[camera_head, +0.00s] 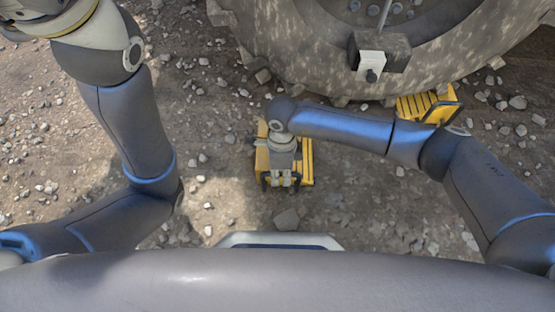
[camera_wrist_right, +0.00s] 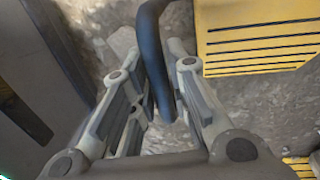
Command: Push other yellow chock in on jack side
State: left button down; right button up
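One yellow chock (camera_head: 305,160) with dark ribs lies on the gravel in front of the big wheel, apart from it. My right gripper (camera_head: 282,182) points down over this chock and hides its middle. In the right wrist view, my right gripper's fingers (camera_wrist_right: 155,70) close on both sides of a dark curved handle (camera_wrist_right: 152,30) beside the yellow ribbed body (camera_wrist_right: 255,40). A second yellow chock (camera_head: 440,104) lies at the right, against the lower edge of the wheel and partly behind my right arm. My left gripper is outside the views; only its arm shows.
The large muddy wheel (camera_head: 290,50) fills the top right. A dark block with a pale front (camera_head: 371,64) is by its face. Stones are scattered about, with one larger stone (camera_head: 287,219) just below the near chock. Ground left of that chock is mostly open.

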grip_shut()
jog(key=shift+a, duration=0.2)
